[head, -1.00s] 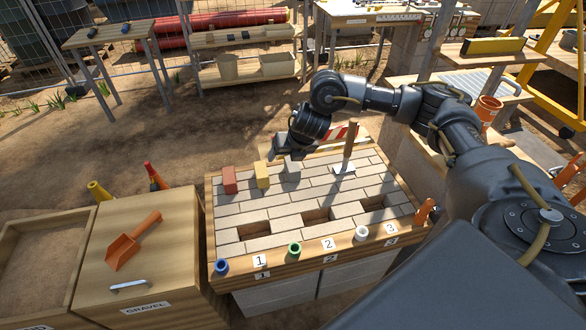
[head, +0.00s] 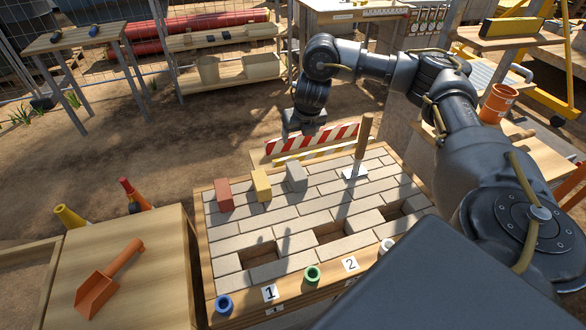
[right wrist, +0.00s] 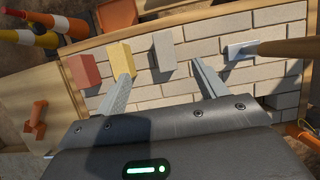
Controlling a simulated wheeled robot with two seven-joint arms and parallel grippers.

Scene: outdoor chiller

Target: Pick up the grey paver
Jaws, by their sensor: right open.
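The grey paver (head: 296,177) stands upright on the paved bench top (head: 285,216), the rightmost in a row with a yellow paver (head: 261,185) and a red paver (head: 224,194). My right gripper (head: 303,128) is above and beyond the grey paver in the head view, apart from it. In the right wrist view the jaws (right wrist: 160,72) are open and empty. The grey paver (right wrist: 163,52) shows past the fingertips, in line with the gap; the yellow paver (right wrist: 120,60) is by the left fingertip. My left gripper is not in view.
A trowel (head: 363,150) with a wooden handle stands right of the grey paver. Several recesses (head: 258,254) and coloured tubes (head: 312,274) line the near side. A striped barrier (head: 310,138) is behind the bench. An orange scoop (head: 110,280) lies on the left box.

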